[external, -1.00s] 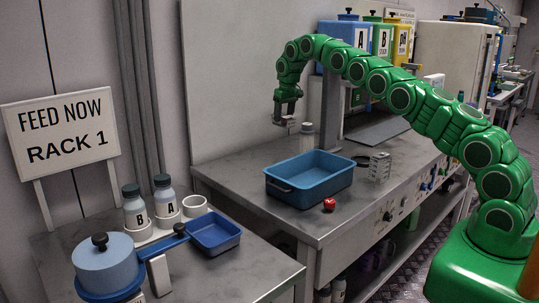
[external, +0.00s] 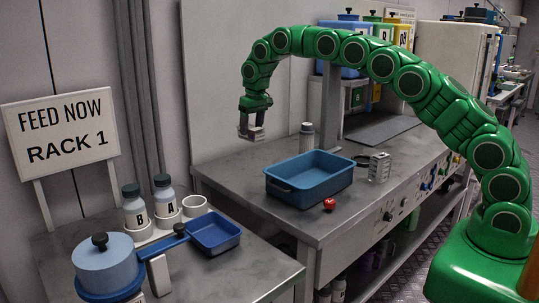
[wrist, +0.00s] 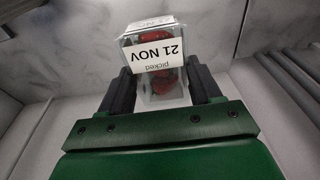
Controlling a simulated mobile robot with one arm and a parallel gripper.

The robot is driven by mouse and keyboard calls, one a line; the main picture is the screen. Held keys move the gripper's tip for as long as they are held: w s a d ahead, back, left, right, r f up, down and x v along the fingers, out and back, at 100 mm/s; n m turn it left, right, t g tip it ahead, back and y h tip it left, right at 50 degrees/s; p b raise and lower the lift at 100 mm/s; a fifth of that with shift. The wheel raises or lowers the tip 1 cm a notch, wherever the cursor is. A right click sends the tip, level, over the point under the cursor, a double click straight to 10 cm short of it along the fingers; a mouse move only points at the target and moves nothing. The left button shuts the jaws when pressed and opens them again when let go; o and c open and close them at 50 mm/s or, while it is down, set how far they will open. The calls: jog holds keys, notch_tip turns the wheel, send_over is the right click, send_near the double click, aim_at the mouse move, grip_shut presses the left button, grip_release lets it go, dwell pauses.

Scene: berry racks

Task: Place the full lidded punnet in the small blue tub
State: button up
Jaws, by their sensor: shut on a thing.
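My gripper (external: 252,125) is shut on a clear lidded punnet (external: 251,134) and holds it in the air, left of and above the larger blue tub. In the wrist view the punnet (wrist: 163,88) sits between the two dark fingers, with red berries inside and a white label reading "picked 21 NOV". The small blue tub (external: 226,225) stands empty on the near left bench, in front and to the left of the held punnet. A larger blue tub (external: 328,190) stands on the longer bench.
Two bottles, B (external: 134,210) and A (external: 166,198), and a white cup (external: 195,205) stand behind the small tub. A blue pot (external: 104,265) is to its left. A red berry (external: 329,204) and an empty clear punnet (external: 379,167) are near the larger tub.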

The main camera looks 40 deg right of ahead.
jog(key=s+a+f, duration=0.1)
jog(key=s+a, duration=1.3)
jog(key=a, duration=0.4)
jog(key=s+a+f, duration=0.1)
jog(key=s+a, duration=0.2)
jog(key=s, duration=0.6)
jog(key=s+a+f, duration=0.1)
jog(key=s+a, duration=0.2)
jog(key=s, duration=0.6)
send_near(212, 238)
jog(key=shift+w+a+f, duration=0.25)
jog(key=shift+f, duration=1.9)
